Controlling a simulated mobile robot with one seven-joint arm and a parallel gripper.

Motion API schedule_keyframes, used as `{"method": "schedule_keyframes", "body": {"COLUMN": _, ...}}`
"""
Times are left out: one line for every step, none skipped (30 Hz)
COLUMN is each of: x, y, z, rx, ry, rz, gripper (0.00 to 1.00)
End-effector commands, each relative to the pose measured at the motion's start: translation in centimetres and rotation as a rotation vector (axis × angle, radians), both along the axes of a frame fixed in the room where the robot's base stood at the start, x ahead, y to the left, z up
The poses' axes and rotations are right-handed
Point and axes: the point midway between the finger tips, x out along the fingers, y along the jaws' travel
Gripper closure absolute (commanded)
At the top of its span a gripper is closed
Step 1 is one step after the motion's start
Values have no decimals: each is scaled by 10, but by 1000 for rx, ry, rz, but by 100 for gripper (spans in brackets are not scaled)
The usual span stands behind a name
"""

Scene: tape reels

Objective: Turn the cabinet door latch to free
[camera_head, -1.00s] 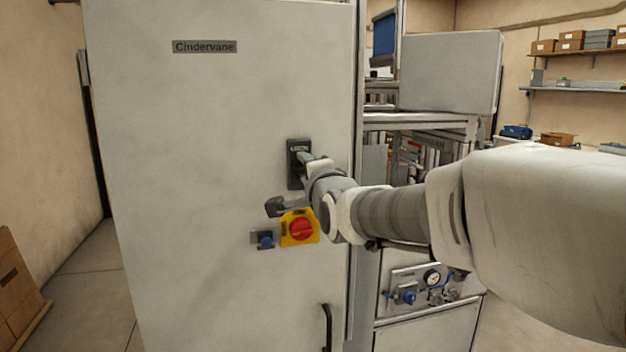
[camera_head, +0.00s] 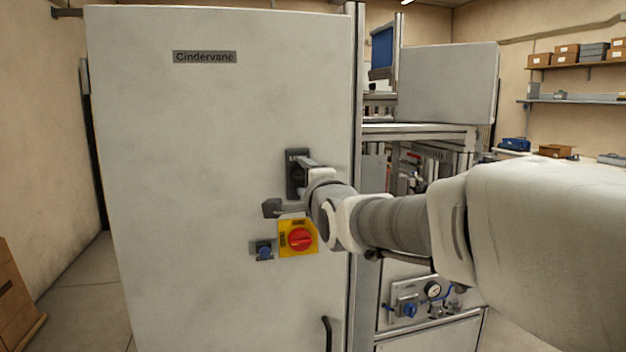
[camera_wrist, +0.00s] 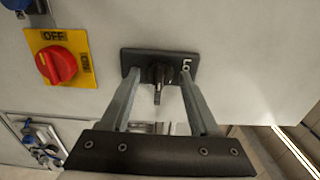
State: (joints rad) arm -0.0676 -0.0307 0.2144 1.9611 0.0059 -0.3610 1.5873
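The cabinet door (camera_head: 200,170) is a large pale panel. Its latch is a dark plate (camera_head: 293,184) on the door's right side with a black knob (camera_wrist: 160,76) in the middle, seen in the wrist view. The knob's handle points toward the bottom of that picture. White lettering on the plate is partly hidden by a finger. My gripper (camera_wrist: 159,82) is open, with one finger on each side of the knob and a visible gap to both. In the head view, my gripper (camera_head: 309,164) covers part of the plate.
A red rotary switch on a yellow plate (camera_head: 284,248) and a small blue knob (camera_head: 264,250) sit below the latch. A dark door handle (camera_head: 327,333) is lower down. A metal frame (camera_head: 356,120) stands right of the door.

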Motion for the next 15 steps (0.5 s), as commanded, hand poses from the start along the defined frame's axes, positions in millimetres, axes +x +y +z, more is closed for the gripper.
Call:
{"method": "schedule_keyframes", "body": {"x": 0, "y": 0, "z": 0, "rx": 0, "ry": 0, "rz": 0, "gripper": 29}}
{"method": "schedule_keyframes", "body": {"x": 0, "y": 0, "z": 0, "rx": 0, "ry": 0, "rz": 0, "gripper": 29}}
{"method": "schedule_keyframes", "body": {"x": 0, "y": 0, "z": 0, "rx": 0, "ry": 0, "rz": 0, "gripper": 29}}
{"method": "schedule_keyframes", "body": {"x": 0, "y": 0, "z": 0, "rx": 0, "ry": 0, "rz": 0, "gripper": 29}}
{"method": "schedule_keyframes", "body": {"x": 0, "y": 0, "z": 0, "rx": 0, "ry": 0, "rz": 0, "gripper": 29}}
{"method": "schedule_keyframes", "body": {"x": 0, "y": 0, "z": 0, "rx": 0, "ry": 0, "rz": 0, "gripper": 29}}
{"method": "schedule_keyframes", "body": {"x": 0, "y": 0, "z": 0, "rx": 0, "ry": 1, "rz": 0, "gripper": 29}}
{"method": "schedule_keyframes", "body": {"x": 0, "y": 0, "z": 0, "rx": 0, "ry": 1, "rz": 0, "gripper": 29}}
{"method": "schedule_keyframes", "body": {"x": 0, "y": 0, "z": 0, "rx": 0, "ry": 1, "rz": 0, "gripper": 29}}
{"method": "schedule_keyframes", "body": {"x": -1, "y": 0, "z": 0, "rx": -1, "ry": 1, "rz": 0, "gripper": 29}}
{"method": "schedule_keyframes", "body": {"x": -2, "y": -1, "z": 0, "rx": -1, "ry": 0, "rz": 0, "gripper": 29}}
{"method": "schedule_keyframes", "body": {"x": -3, "y": -1, "z": 0, "rx": -1, "ry": 0, "rz": 0, "gripper": 29}}
{"method": "schedule_keyframes", "body": {"x": -5, "y": -1, "z": 0, "rx": -2, "ry": -1, "rz": 0, "gripper": 29}}
{"method": "schedule_keyframes", "body": {"x": -8, "y": -2, "z": 0, "rx": -2, "ry": -2, "rz": 0, "gripper": 29}}
{"method": "schedule_keyframes", "body": {"x": -12, "y": -3, "z": 0, "rx": -1, "ry": -1, "rz": 0, "gripper": 29}}
